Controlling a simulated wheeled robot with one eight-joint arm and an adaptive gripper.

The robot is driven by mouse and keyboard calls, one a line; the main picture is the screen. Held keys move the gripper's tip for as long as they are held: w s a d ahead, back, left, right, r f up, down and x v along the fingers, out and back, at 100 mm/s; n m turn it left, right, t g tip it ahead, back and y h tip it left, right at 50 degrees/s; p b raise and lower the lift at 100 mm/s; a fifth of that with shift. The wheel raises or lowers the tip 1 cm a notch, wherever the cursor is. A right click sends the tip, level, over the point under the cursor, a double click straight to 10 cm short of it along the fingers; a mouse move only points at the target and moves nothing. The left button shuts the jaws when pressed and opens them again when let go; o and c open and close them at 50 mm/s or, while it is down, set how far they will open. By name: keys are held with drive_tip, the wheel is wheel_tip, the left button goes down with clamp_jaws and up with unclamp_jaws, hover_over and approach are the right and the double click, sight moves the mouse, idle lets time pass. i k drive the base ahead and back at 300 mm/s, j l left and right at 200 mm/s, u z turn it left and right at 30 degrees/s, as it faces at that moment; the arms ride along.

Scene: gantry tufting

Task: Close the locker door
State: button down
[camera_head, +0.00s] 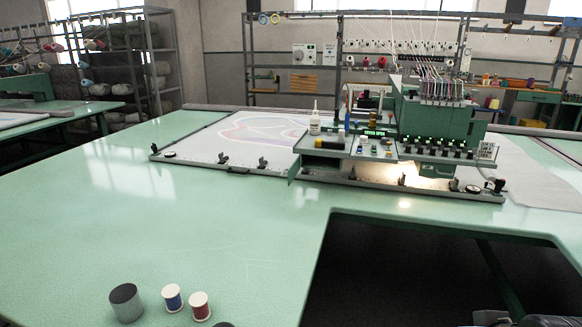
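I see no thing that I can clearly tell is a locker. A small dark green panel (294,168) juts out at the left front corner of the green control shelf (345,153) on the tufting machine. I cannot tell whether this panel is a door. My gripper is not recognisable in the view.
A large green table (150,215) fills the left and middle. A grey cylinder (126,302), a blue spool (172,297) and a red spool (199,305) stand near its front edge. A dark cut-out opens at lower right. Storage racks (165,62) stand behind.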

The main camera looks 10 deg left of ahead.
sight(293, 169)
drive_tip(key=i+l+u, duration=0.2)
drive_tip(key=i+l, duration=0.85)
